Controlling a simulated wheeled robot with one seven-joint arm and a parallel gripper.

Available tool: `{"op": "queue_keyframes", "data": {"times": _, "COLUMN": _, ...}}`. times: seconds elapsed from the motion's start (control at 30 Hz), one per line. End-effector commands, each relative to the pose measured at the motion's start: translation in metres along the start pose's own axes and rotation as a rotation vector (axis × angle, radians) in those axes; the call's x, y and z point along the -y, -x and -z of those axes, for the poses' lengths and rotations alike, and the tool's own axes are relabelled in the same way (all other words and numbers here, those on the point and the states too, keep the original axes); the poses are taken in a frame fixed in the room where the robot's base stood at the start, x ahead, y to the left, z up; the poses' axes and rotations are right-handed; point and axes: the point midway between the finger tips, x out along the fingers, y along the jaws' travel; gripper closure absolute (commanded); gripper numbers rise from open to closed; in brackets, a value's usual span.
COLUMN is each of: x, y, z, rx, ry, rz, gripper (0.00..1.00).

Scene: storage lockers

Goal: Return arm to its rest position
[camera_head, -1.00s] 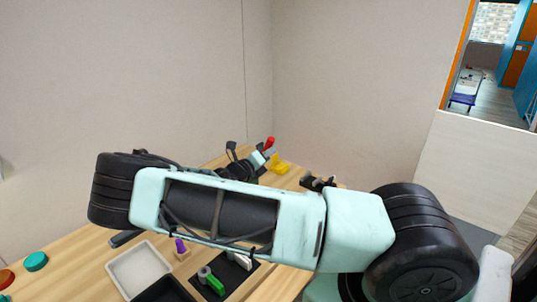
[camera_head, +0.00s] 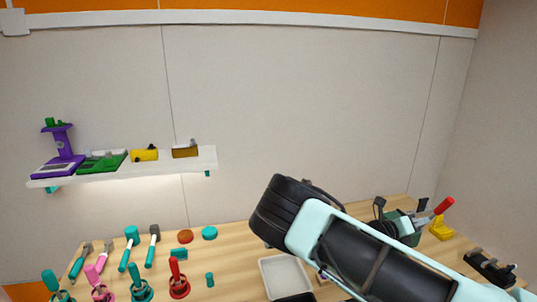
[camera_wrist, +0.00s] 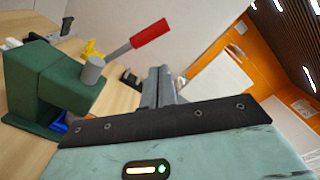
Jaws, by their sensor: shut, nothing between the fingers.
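My arm (camera_head: 370,255) crosses the lower right of the head view, with its black elbow joint raised over the wooden table (camera_head: 225,270). My gripper (camera_wrist: 165,78) shows in the wrist view with its two grey fingers together and nothing between them. I cannot make it out in the head view. To the left of the gripper in the wrist view is a dark green device (camera_wrist: 45,85) with a grey cylinder and a red-handled lever (camera_wrist: 150,34). The fingers look apart from it. The red handle also shows at the right in the head view (camera_head: 443,205).
A white tray (camera_head: 283,278) sits beside my arm. A wall shelf (camera_head: 207,158) holds a purple device (camera_head: 62,150) and several small items. A yellow object (camera_head: 441,229) stands at far right.

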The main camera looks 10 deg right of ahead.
Motion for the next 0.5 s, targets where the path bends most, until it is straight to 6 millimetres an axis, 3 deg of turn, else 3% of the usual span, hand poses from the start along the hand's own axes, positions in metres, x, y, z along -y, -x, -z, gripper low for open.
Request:
{"op": "queue_keyframes", "data": {"times": 0.13, "x": -0.006, "y": 0.014, "z": 0.029, "rx": -0.124, "ry": -0.113, "rz": -0.036, "gripper": 1.00}}
{"op": "queue_keyframes", "data": {"times": 0.23, "x": -0.013, "y": 0.040, "z": 0.062, "rx": -0.290, "ry": -0.264, "rz": -0.076, "gripper": 1.00}}
{"op": "queue_keyframes", "data": {"times": 0.4, "x": -0.020, "y": 0.112, "z": 0.111, "rx": -0.621, "ry": -0.548, "rz": -0.122, "gripper": 1.00}}
{"op": "queue_keyframes", "data": {"times": 0.5, "x": -0.018, "y": 0.161, "z": 0.128, "rx": -0.806, "ry": -0.692, "rz": -0.132, "gripper": 1.00}}
